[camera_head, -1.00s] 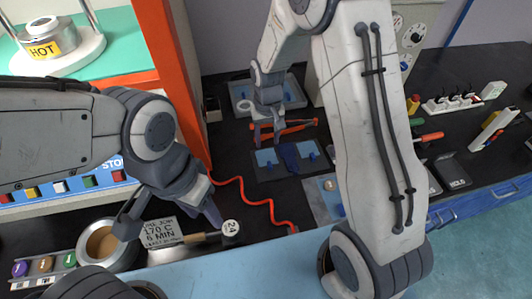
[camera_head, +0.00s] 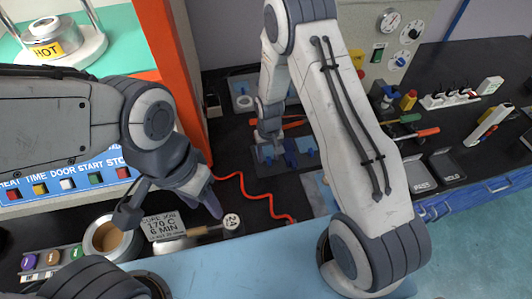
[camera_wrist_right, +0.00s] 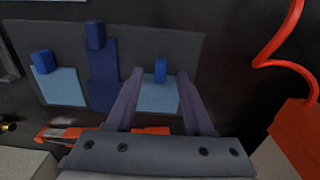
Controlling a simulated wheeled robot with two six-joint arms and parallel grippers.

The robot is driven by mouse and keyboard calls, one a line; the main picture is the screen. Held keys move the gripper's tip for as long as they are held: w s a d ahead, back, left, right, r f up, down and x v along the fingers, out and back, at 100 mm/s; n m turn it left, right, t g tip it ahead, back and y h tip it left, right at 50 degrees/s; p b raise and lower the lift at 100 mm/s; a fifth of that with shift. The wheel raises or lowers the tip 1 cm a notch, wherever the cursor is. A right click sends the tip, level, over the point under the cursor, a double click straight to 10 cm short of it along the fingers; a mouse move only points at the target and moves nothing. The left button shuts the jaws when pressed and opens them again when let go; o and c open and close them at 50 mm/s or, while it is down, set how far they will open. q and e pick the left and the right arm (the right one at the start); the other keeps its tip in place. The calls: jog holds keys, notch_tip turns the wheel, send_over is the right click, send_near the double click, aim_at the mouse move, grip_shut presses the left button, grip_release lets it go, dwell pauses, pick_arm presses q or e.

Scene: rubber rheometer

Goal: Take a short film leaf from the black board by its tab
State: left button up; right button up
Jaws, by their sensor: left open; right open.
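The black board (camera_wrist_right: 187,48) lies flat on the dark bench. In the right wrist view it carries two short light-blue film leaves, one on the left (camera_wrist_right: 62,88) and one on the right (camera_wrist_right: 158,98), with a longer dark-blue leaf (camera_wrist_right: 103,82) between them. Each leaf has an upright blue tab. My right gripper (camera_wrist_right: 156,74) is open, its fingers on either side of the right-hand short leaf's tab (camera_wrist_right: 160,70); contact cannot be told. In the head view my right gripper (camera_head: 268,150) partly hides the board's left end. My left gripper (camera_head: 168,208) is open and empty, away from the board.
An orange-handled tool (camera_wrist_right: 72,133) lies beside the board. A red cable (camera_head: 256,192) curves over the bench nearby. A cup (camera_head: 110,238), a label plate (camera_head: 163,228) and a handled tool marked 24 (camera_head: 231,222) are near my left gripper. A grey tray (camera_head: 243,98) is behind.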

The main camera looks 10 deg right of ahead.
grip_shut()
